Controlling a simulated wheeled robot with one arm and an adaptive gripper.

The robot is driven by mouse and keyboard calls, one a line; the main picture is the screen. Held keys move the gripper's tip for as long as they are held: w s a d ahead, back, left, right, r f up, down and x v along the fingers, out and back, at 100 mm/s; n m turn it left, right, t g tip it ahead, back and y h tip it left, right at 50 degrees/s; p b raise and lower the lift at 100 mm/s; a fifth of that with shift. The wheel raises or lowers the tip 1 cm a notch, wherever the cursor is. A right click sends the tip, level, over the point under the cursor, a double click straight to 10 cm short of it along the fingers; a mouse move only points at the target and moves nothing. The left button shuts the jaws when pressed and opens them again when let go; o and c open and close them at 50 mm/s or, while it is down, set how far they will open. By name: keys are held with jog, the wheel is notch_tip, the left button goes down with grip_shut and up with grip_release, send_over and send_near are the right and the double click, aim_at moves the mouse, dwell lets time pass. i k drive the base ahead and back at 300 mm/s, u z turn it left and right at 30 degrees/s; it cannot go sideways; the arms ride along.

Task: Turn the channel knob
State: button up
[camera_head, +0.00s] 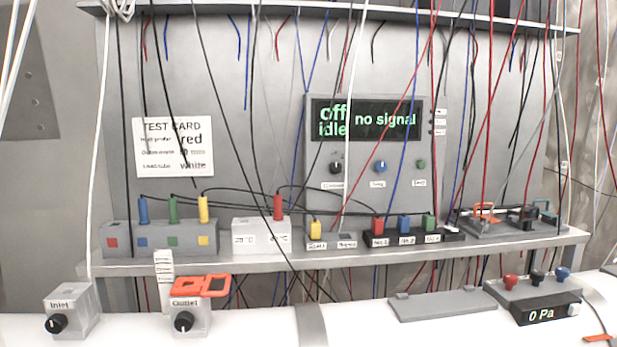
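A grey panel (313,215) stands on the shelf against the back wall. Its dark display reads "off", "idle" and "no signal" in green and white. Below the display are a black knob (336,167) on the left, a blue knob (380,166) in the middle and a small green button or knob (421,164) on the right. Each has a small white label, too blurred to read surely, so I cannot confirm which one is the channel knob. Thin cables hang in front of the panel. My gripper is not in view.
Coloured plugs stand in blocks along the shelf (350,255), with many hanging wires around. In front are an Inlet box (78,312), an Outlet box (198,318) with an orange clip, and a "0 Pa" unit (545,312). A test card (172,147) hangs at left.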

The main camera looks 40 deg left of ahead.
aim_at(334, 167)
jog(key=k, duration=0.2)
jog(key=u, duration=1.95)
jog(key=i, duration=0.25)
jog(key=u, duration=0.15)
